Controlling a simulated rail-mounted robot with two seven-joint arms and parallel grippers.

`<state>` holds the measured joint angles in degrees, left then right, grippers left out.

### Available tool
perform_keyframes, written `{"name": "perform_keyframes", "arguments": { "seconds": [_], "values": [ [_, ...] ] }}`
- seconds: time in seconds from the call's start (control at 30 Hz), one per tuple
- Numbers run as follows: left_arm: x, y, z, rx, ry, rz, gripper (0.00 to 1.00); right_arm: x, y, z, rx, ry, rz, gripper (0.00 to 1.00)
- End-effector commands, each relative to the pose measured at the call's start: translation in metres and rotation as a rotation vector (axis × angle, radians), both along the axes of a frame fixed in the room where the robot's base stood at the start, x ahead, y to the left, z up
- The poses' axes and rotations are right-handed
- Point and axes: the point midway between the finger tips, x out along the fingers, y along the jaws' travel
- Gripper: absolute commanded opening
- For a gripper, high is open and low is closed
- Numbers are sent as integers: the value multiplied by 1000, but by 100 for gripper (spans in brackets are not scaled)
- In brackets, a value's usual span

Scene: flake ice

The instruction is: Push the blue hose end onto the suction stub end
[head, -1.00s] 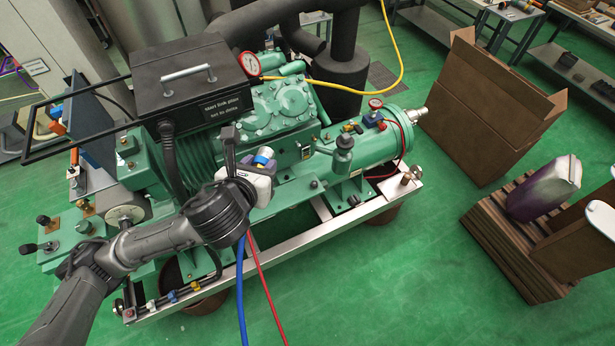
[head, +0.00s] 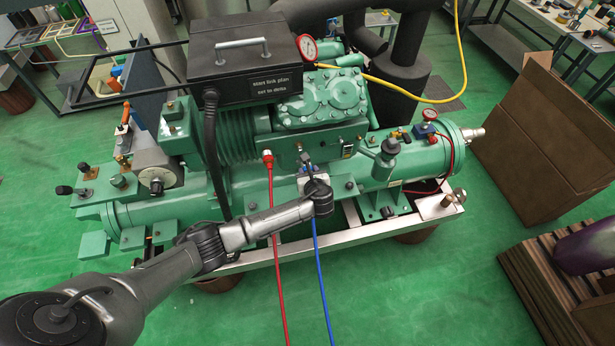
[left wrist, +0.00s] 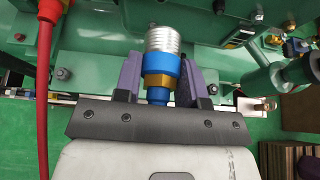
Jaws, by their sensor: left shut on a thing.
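My left gripper (head: 314,180) is at the front side of the green compressor (head: 290,145). In the left wrist view its purple fingers (left wrist: 158,85) are shut on the blue hose end (left wrist: 160,68), which has blue rings and a brass collar. A silver ribbed piece (left wrist: 163,41) lies straight ahead of the blue ring, against the green body. I cannot tell whether it belongs to the hose end or is the suction stub end. The blue hose (head: 322,280) hangs down from the gripper in the head view. My right gripper is not in view.
A red hose (head: 277,250) hangs left of the gripper from a red fitting (head: 267,157) at the compressor; it also shows in the left wrist view (left wrist: 44,90). A pale metal frame rail (head: 385,218) runs below. A cardboard box (head: 550,140) stands right.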

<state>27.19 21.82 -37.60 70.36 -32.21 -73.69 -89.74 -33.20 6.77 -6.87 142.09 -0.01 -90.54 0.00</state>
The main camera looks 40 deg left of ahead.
Motion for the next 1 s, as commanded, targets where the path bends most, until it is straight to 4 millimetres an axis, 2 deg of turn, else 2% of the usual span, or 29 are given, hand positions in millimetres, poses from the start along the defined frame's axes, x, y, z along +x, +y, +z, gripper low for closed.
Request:
{"name": "perform_keyframes", "arguments": {
  "seconds": [0.17,0.53,0.73,1.0],
  "values": [
    [-2,3,-11,-1,0,13,3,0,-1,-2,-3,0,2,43],
    [-3,3,-11,-1,0,13,3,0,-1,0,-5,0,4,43],
    [-5,0,-9,2,2,13,3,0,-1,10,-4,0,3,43],
    [7,15,-12,3,2,15,3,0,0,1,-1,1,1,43]
  ]
}}
